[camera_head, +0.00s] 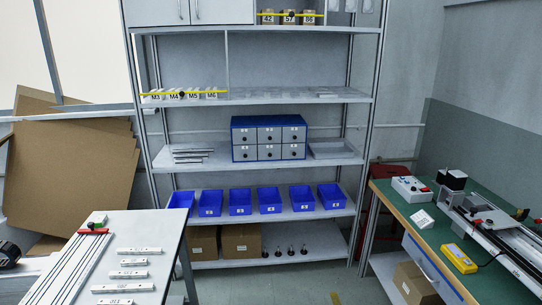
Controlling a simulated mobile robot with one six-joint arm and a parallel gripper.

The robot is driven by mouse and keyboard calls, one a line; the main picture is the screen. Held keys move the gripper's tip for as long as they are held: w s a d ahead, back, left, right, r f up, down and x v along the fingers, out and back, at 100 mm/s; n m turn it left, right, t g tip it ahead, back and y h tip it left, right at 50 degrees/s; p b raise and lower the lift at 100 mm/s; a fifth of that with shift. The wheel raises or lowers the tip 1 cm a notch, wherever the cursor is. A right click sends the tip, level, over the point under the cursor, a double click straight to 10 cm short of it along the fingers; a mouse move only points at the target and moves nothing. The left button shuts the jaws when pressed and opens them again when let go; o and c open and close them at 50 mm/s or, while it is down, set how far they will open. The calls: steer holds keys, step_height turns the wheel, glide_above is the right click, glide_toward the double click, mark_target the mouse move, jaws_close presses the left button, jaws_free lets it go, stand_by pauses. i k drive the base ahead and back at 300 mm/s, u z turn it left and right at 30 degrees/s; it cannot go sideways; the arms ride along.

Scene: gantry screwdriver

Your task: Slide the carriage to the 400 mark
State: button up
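On the green-topped bench (408,222) at the right is a long rail unit (515,250), cut off by the right edge. A grey carriage-like block (487,218) sits on it near its far end, beside black motor blocks (452,181). On the white table (150,235) at the left lies another set of long rails (68,268), with a red crosspiece (94,231) at the far end. I cannot tell for certain which of these is the carriage. No 400 mark is readable. My gripper is not in view.
A control box (411,189) and a yellow handheld device (459,258) with a cable lie on the green bench. Labelled strips (133,262) lie on the white table. A shelf rack (258,96) with blue bins (240,202) stands behind. Floor between the benches looks clear.

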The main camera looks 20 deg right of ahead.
mark_target(493, 219)
steer(key=z, duration=4.35)
steer(key=i, duration=0.1)
steer(key=u, duration=2.85)
steer(key=k, duration=0.95)
steer(key=z, duration=0.4)
steer(key=i, duration=0.7)
